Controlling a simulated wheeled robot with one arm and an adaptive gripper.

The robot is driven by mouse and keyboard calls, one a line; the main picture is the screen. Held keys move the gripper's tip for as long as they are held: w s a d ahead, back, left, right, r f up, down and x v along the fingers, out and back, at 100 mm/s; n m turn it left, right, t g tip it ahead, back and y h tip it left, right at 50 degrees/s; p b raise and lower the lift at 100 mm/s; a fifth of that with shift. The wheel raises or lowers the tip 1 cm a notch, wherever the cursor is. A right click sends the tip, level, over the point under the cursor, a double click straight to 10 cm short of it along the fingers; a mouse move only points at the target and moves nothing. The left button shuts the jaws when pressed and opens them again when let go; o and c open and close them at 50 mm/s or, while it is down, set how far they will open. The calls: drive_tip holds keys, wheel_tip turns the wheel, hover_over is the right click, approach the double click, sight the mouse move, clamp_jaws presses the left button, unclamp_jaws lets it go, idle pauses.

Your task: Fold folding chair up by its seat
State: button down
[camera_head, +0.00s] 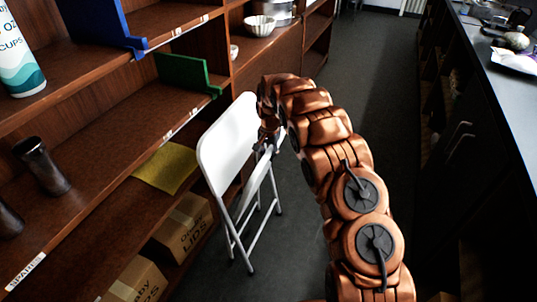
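A white folding chair (228,146) stands on the floor close against the shelving at the left, its backrest upright and its thin metal legs spread a little. Its seat (255,182) shows as a narrow, steeply tilted panel to the right of the backrest. My copper-coloured arm arches over from the lower right. My gripper (264,147) points down at the upper end of the seat, beside the backrest's right edge. The fingers are small and dark here, and I cannot tell whether they are closed on the seat.
Wooden shelves on the left hold a yellow cloth (167,168), a dark cup (41,166), a green bookend (187,73) and a white bowl (260,26). Cardboard boxes (184,226) fill the lowest shelf. A dark counter (500,75) runs along the right. The aisle floor (370,70) ahead is clear.

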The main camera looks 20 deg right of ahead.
drive_tip(key=shift+s+a+f, duration=0.1)
drive_tip(key=shift+s+f, duration=0.1)
drive_tip(key=shift+f, duration=0.2)
drive_tip(key=c, duration=1)
unclamp_jaws()
drive_tip(key=shift+w, duration=0.1)
drive_tip(key=shift+o, duration=0.2)
drive_tip(key=shift+r, duration=0.15)
drive_tip(key=shift+w+r, duration=0.1)
drive_tip(key=shift+r, duration=0.05)
